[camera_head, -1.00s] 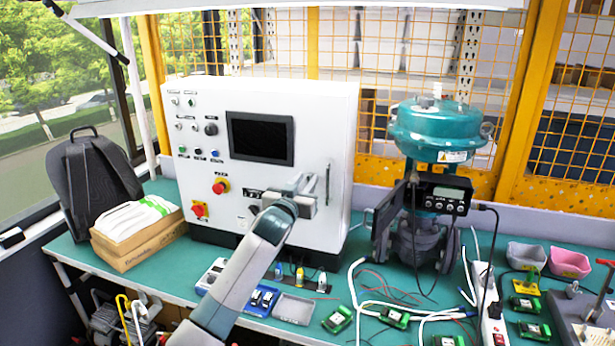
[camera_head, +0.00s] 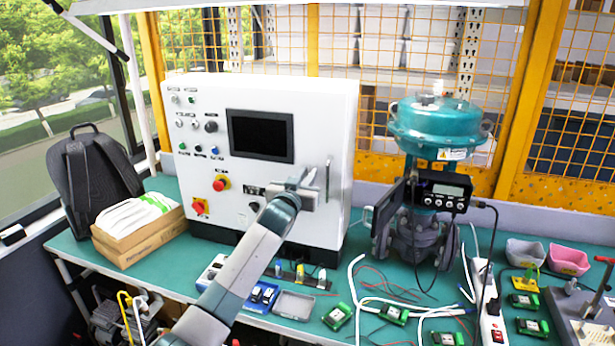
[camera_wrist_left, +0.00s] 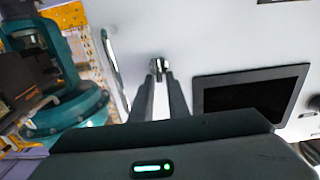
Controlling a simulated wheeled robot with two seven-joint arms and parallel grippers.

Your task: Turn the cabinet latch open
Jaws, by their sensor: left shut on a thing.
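The white control cabinet (camera_head: 230,180) stands on the green bench with its door closed. Its latch (camera_wrist_left: 159,66) shows in the left wrist view as a small shiny metal piece on the pale door. My left gripper (camera_head: 307,188) is at the right part of the cabinet front, just left of the vertical door handle (camera_head: 328,180). In the left wrist view the two dark fingers of this gripper (camera_wrist_left: 159,78) are close together with the latch between their tips. In the head view the gripper hides the latch. My right gripper is not in view.
A dark screen (camera_head: 260,136) and several buttons are on the cabinet front. A teal valve actuator (camera_head: 437,125) stands to the right. Small green boards (camera_head: 338,316), cables and a grey tray (camera_head: 294,305) lie in front. A backpack (camera_head: 95,180) and box (camera_head: 140,243) stand left.

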